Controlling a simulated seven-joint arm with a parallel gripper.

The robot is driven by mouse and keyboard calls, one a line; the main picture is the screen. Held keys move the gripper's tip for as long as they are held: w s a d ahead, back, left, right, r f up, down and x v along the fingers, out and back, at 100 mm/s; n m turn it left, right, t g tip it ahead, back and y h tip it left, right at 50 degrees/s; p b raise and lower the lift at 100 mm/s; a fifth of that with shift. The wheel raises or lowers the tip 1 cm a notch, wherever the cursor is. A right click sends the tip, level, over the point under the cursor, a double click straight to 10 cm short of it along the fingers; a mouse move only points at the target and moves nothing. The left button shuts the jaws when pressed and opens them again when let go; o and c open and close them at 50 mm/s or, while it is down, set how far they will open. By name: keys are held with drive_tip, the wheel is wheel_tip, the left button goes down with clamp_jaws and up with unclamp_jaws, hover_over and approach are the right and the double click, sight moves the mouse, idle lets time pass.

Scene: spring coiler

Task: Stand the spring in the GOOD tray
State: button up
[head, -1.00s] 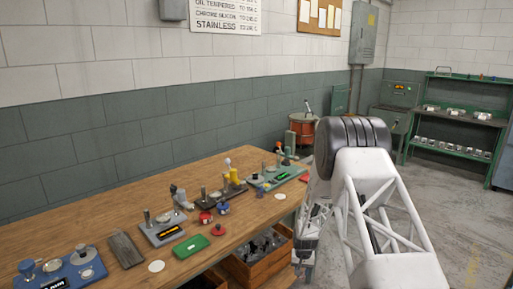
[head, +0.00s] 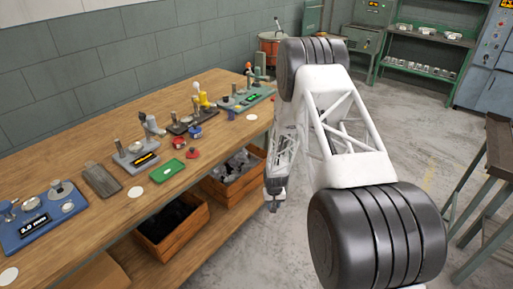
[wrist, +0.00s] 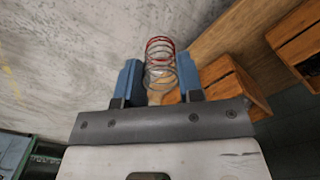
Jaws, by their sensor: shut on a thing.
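My gripper (wrist: 159,76) is shut on the spring (wrist: 160,52), with one blue finger on each side of it. The spring is a thin wire coil, red at its far end and grey nearer the gripper. In the head view my gripper (head: 274,194) hangs over the floor in front of the bench, to the right of the crates; the spring cannot be made out there. A small green tray (head: 166,172) lies on the bench top near the front edge. I cannot read any GOOD label on it.
The wooden bench (head: 111,216) carries a blue gauge (head: 41,215), a grey fixture (head: 137,158) and several other devices. Wooden crates (head: 172,240) stand on its lower shelf. A dark table (head: 490,205) stands at the right. Open floor lies between.

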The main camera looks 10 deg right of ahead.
drive_tip(key=shift+d+r, duration=0.1)
drive_tip(key=w+d+r+n, duration=0.1)
drive_tip(key=w+d+r, duration=0.1)
drive_tip(key=d+r, duration=0.55)
drive_tip(key=w+a+r, duration=0.4)
drive_tip(key=a+r, duration=2)
drive_tip(key=r, duration=0.1)
drive_tip(key=s+a+r, duration=0.1)
drive_tip(key=a, duration=0.3)
drive_tip(key=s+a+r, duration=0.1)
drive_tip(key=a+r, duration=0.1)
drive_tip(key=a, duration=0.3)
drive_tip(key=s+a+r, duration=0.1)
drive_tip(key=s+a, duration=0.1)
drive_tip(key=a, duration=0.3)
drive_tip(key=shift+r, duration=0.25)
drive_tip(key=s+a+r, duration=0.1)
drive_tip(key=s+a, duration=0.2)
drive_tip(key=a, duration=0.3)
drive_tip(key=s+a+r+m, duration=0.1)
drive_tip(key=s+a+r, duration=0.1)
drive_tip(key=a, duration=0.3)
drive_tip(key=shift+s+a+r, duration=0.3)
drive_tip(key=shift+s+a, duration=0.1)
drive_tip(key=shift+s, duration=0.05)
drive_tip(key=shift+f, duration=0.1)
drive_tip(key=shift+f, duration=2.6)
drive_tip(key=shift+f, duration=0.55)
